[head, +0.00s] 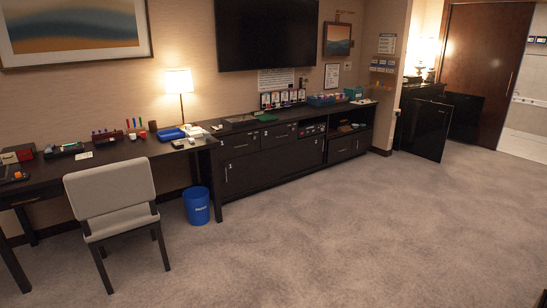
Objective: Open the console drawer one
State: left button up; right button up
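A long dark console (262,171) stands against the wall under the television in the head view. It has a row of drawers along its top with small bright handles. The leftmost drawer (239,143) and the drawer to its right (279,134) look shut. Doors lie below, and open shelf bays show towards the right. Neither of my grippers is in view. The console is some way off across the carpet.
A grey chair (112,199) stands at the desk (110,154) on the left. A blue bin (196,205) stands by the console's left end. An open dark door (423,129) juts out at the right. The carpet (330,235) before the console is clear.

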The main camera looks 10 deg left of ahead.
aim_at(242, 142)
jog(key=i+u, duration=0.25)
jog(key=i, duration=2.2)
